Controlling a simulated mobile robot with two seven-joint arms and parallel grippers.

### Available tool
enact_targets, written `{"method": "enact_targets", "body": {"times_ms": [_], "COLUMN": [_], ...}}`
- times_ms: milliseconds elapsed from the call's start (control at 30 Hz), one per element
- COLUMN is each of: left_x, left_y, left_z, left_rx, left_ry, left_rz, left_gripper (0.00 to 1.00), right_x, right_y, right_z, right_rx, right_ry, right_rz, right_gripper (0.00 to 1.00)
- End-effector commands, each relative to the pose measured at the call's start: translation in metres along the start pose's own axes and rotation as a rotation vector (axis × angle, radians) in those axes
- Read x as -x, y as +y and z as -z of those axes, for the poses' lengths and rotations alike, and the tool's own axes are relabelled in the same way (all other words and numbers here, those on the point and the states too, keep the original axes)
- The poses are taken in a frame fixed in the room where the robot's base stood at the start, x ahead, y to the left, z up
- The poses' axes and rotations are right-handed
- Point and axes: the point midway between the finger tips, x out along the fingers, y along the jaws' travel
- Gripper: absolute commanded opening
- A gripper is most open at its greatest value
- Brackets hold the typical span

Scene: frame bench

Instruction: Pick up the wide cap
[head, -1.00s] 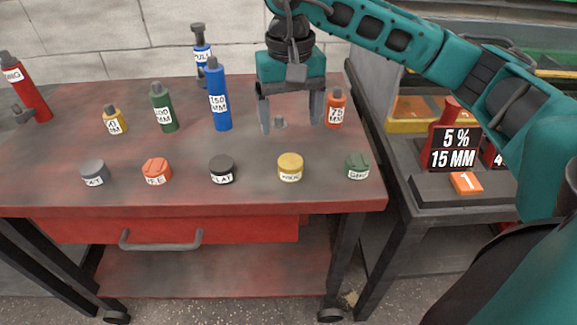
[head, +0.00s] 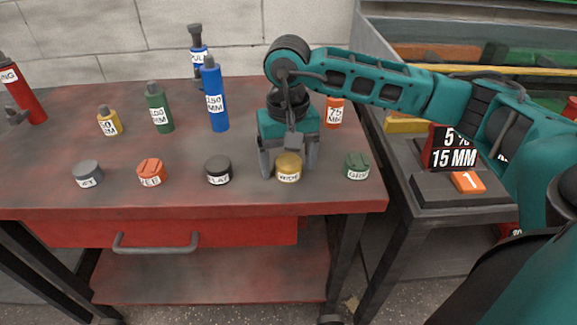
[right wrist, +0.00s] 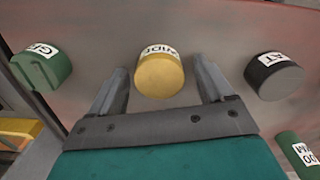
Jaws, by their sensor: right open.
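The wide cap (head: 289,168) is a short yellow cylinder with a white label, standing on the red bench near its front edge. It also shows in the right wrist view (right wrist: 160,76), where its label reads as WIDE. My right gripper (head: 289,172) is open, pointing down, with one finger on each side of the cap. In the right wrist view my gripper (right wrist: 162,85) has the cap between its spread fingers, with gaps on both sides. My left gripper is not in view.
The black flat cap (head: 219,171) stands to the left and the green cap (head: 357,166) to the right. Orange (head: 152,172) and grey (head: 88,174) caps stand farther left. Behind are the blue 150 MM cylinder (head: 216,98) and the orange 75 MM cylinder (head: 335,113).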

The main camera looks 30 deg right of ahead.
Motion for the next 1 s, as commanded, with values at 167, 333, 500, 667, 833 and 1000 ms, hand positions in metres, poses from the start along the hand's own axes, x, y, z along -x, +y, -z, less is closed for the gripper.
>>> {"method": "enact_targets", "body": {"times_ms": [167, 333, 500, 667, 833, 1000], "left_x": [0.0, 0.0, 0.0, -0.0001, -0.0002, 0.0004], "left_y": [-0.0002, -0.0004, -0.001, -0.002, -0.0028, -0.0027], "left_z": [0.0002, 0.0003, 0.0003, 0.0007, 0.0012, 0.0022], "left_rx": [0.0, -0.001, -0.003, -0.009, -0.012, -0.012], "left_ry": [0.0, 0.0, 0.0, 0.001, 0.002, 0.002], "left_rz": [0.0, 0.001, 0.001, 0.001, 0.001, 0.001], "left_gripper": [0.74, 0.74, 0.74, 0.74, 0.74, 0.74], "right_x": [0.0005, 0.0006, 0.0007, 0.0007, 0.001, 0.0053], "right_y": [-0.0002, -0.0002, -0.0002, -0.0002, -0.0002, -0.0003], "right_z": [0.0, -0.0001, 0.0, -0.0001, 0.0, 0.0003], "right_rx": [0.0, 0.0, 0.0, 0.0, 0.0, 0.0], "right_ry": [0.0, -0.001, -0.001, -0.001, 0.0, 0.001], "right_rz": [0.0, 0.0, 0.0, 0.0, 0.001, 0.001], "right_gripper": [0.68, 0.52, 0.36, 0.2, 0.19, 0.19]}}
